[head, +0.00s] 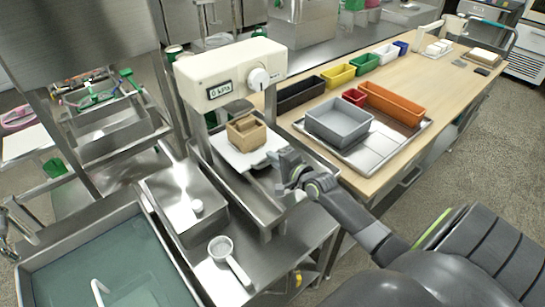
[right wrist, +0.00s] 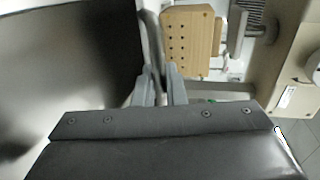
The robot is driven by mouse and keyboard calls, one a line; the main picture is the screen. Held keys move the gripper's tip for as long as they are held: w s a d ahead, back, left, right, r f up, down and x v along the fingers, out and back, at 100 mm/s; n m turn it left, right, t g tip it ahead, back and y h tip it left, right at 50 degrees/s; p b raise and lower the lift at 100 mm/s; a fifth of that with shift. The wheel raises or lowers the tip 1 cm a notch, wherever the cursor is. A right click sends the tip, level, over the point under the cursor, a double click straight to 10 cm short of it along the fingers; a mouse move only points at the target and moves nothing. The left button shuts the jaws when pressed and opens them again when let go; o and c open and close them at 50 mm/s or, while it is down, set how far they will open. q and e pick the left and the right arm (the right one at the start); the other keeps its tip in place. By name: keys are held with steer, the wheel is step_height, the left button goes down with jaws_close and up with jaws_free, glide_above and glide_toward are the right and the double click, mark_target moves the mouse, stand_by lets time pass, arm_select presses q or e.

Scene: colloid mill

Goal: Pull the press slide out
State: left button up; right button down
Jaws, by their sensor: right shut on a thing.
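The cream press (head: 228,72) with a dial and a "0 kPa" display stands over the steel counter. Below its head is the pale press slide (head: 236,158), with a perforated wooden box (head: 246,132) on it. The box also shows in the right wrist view (right wrist: 190,38). My right gripper (head: 276,162) is at the slide's right front edge. In the right wrist view its fingers (right wrist: 160,78) are shut around a grey bar-like handle (right wrist: 153,38) beside the box. The fingers partly hide the handle. My left gripper is not in view.
A steel box (head: 185,205) and a round strainer (head: 222,250) are on the counter in front. A water-filled sink (head: 110,265) is at lower left.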

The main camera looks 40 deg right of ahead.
steer(key=c, duration=1.6)
jaws_free()
steer(key=p+v, duration=0.5)
steer(key=v, duration=1.2)
steer(key=shift+s, duration=0.2)
